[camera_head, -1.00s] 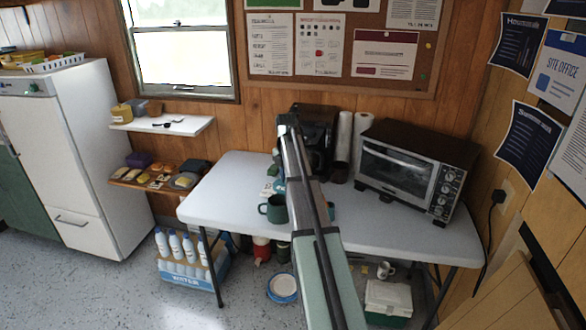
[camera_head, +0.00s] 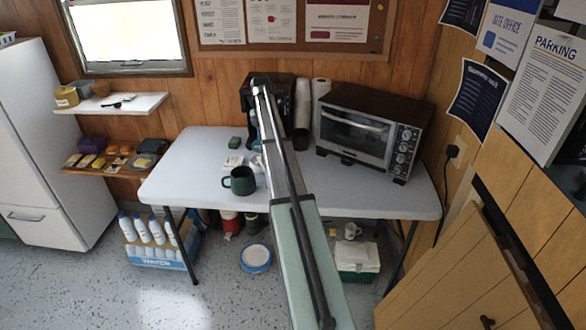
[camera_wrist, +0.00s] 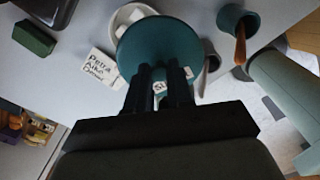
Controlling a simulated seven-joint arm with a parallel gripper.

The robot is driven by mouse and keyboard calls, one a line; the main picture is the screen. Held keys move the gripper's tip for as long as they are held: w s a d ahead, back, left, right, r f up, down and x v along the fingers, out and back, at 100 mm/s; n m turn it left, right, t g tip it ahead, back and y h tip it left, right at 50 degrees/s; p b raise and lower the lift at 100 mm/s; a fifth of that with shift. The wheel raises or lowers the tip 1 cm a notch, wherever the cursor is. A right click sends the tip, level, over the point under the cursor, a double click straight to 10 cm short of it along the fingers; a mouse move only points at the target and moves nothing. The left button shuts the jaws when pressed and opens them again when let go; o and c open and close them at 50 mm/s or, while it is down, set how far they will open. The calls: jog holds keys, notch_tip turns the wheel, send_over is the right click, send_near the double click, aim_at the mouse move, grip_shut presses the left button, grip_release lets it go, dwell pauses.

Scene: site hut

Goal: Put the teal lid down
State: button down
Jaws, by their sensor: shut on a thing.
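The teal lid (camera_wrist: 158,42) is a round disc in the wrist view, just ahead of my gripper (camera_wrist: 162,75). My gripper is shut on the lid, with the two dark fingers side by side at its near part. The lid covers part of a white bowl (camera_wrist: 124,16); I cannot tell whether they touch.
A name card (camera_wrist: 100,66) and a green block (camera_wrist: 34,38) lie to the left on the white table (camera_head: 190,160). A teal mug (camera_wrist: 231,16) with a brown-handled utensil is at right. A dark green mug (camera_head: 240,181) stands near the front edge. A toaster oven (camera_head: 370,125) stands at right.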

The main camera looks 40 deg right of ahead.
jog(key=s+d+f+m, duration=0.1)
jog(key=s+d, duration=0.2)
jog(key=d, duration=0.2)
jog(key=s+d+f, duration=0.2)
jog(key=d, duration=0.4)
jog(key=shift+a+f, duration=0.1)
jog(key=shift+f, duration=4.6)
jog(key=shift+f, duration=0.15)
jog(key=c, duration=1)
grip_release()
notch_tip(320, 180, up, 12)
jog(key=shift+r, duration=0.2)
jog(key=shift+a, duration=0.1)
